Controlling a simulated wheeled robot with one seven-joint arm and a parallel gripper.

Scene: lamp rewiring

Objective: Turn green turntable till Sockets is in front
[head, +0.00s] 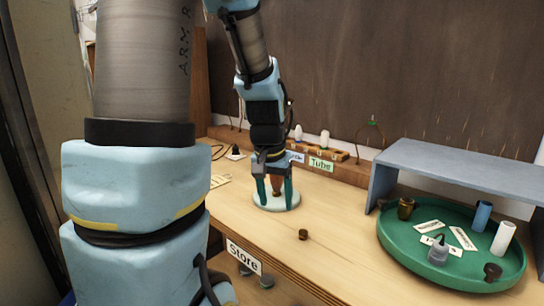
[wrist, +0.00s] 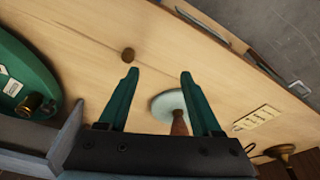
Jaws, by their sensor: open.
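The green turntable (head: 400,262) is a round tray on the right of the bench in the head view, partly under a grey shelf. It holds several small parts and white label cards (head: 462,238); I cannot read the cards for certain. In the wrist view the turntable (wrist: 38,68) shows at the left edge. My gripper (head: 275,200) is pointed down above a pale round base, well left of the turntable. In the wrist view my gripper (wrist: 157,75) has its two green fingers apart. A brown stem (wrist: 179,122) rises from the pale base (wrist: 163,104) near one finger; nothing is clearly held.
A grey shelf (head: 450,170) overhangs the back of the turntable. A small brown cap (head: 303,234) lies on the open bench between the pale base and the turntable. A wooden rack (head: 340,168) with a "Tube" label stands at the back. A "Store" label (head: 243,256) is on the front edge.

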